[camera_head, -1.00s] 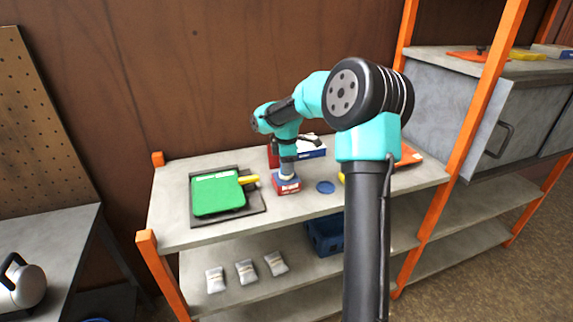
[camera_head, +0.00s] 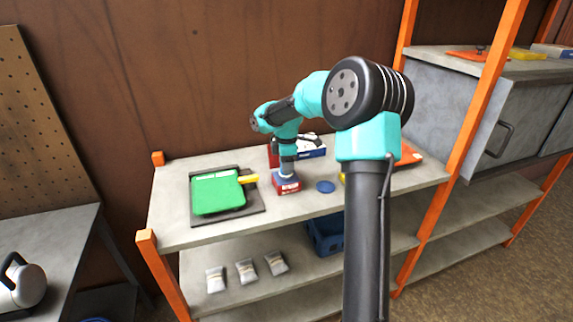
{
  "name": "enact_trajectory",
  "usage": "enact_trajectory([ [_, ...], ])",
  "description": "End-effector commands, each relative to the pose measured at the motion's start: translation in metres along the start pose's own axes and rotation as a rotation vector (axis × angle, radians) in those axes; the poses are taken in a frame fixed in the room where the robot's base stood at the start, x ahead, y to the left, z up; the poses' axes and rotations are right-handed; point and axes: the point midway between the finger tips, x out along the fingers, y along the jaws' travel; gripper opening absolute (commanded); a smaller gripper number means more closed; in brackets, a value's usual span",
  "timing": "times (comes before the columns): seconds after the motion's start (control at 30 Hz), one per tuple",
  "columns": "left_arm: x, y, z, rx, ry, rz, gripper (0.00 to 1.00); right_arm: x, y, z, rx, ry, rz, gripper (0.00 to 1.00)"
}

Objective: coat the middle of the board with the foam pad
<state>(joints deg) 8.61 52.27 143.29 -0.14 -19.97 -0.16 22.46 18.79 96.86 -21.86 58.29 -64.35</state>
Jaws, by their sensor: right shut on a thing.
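A green flat piece (camera_head: 216,194) with a pale strip along its far edge lies on a dark square sheet (camera_head: 254,206) at the left of the shelf top. I cannot tell which of these is the board. A yellow handle-like part (camera_head: 248,179) sticks out at the green piece's right; no foam pad can be made out clearly. My right gripper (camera_head: 287,177) points down, right of the yellow part, shut on a small red-and-blue block (camera_head: 288,187) with a white label, at the shelf top. Its fingers are too small to see well. My left gripper is not in view.
A blue disc (camera_head: 325,187) lies right of the block. A blue-and-white box (camera_head: 313,150) and a red item (camera_head: 273,155) stand behind the arm. Silver packets (camera_head: 245,271) and a blue crate (camera_head: 326,238) are on the lower shelf. Orange posts (camera_head: 163,275) edge the shelving.

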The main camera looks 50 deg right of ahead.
Motion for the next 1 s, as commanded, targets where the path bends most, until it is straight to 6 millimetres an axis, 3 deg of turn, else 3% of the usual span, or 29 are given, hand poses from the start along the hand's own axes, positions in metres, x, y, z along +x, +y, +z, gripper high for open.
enact_trajectory([
  [0.33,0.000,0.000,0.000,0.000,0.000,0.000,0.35,-0.001,-0.001,0.000,0.000,0.000,-0.005,0.22],
  [1.0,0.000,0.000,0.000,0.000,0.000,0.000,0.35,-0.044,0.000,-0.001,-0.001,0.001,-0.001,0.22],
])
